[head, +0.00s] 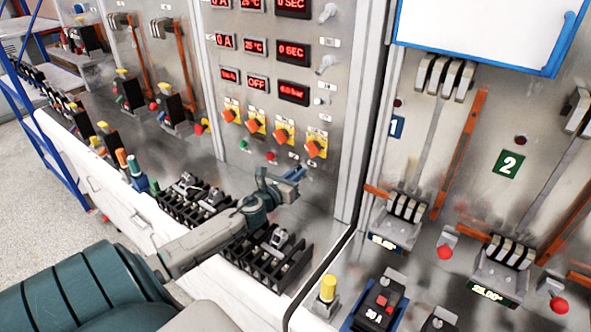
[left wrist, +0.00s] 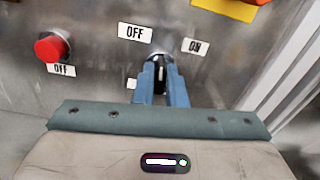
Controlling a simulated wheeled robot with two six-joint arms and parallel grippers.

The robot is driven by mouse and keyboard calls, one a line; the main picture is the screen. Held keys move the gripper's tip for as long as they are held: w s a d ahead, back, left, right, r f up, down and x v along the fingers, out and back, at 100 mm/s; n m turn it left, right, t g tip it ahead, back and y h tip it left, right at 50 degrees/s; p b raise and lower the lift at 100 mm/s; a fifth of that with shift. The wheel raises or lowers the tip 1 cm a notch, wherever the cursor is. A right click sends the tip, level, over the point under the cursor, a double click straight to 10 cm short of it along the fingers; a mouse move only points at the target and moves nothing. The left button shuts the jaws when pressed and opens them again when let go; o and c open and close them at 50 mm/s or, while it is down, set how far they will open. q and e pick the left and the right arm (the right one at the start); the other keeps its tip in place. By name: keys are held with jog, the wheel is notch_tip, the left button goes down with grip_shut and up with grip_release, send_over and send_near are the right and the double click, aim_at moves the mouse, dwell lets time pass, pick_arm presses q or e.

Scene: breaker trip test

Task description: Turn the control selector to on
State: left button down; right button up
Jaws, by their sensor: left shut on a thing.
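The control selector (left wrist: 159,82) is a small dark knob on the grey metal panel, between an OFF label (left wrist: 135,33) on its upper left and an ON label (left wrist: 195,46) on its upper right. My left gripper (left wrist: 163,82) is shut on the selector, with one blue finger on each side of it. The knob is mostly hidden by the fingers and stands roughly upright in the left wrist view. In the head view my left gripper (head: 295,174) reaches the lower panel and covers the selector. My right gripper is not in view.
A red button (left wrist: 50,47) sits left of the selector. Orange knobs on yellow plates (head: 281,136) and red displays (head: 292,53) are above. Black sockets (head: 275,265) lie below my left arm. A breaker cabinet with a green "2" plate (head: 507,165) stands at right.

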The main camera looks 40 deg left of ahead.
pick_arm(q)
jog(key=shift+m+p, duration=1.4)
jog(key=shift+m, duration=4.1)
jog(key=c, duration=1.5)
grip_release()
jog(key=shift+d, duration=0.1)
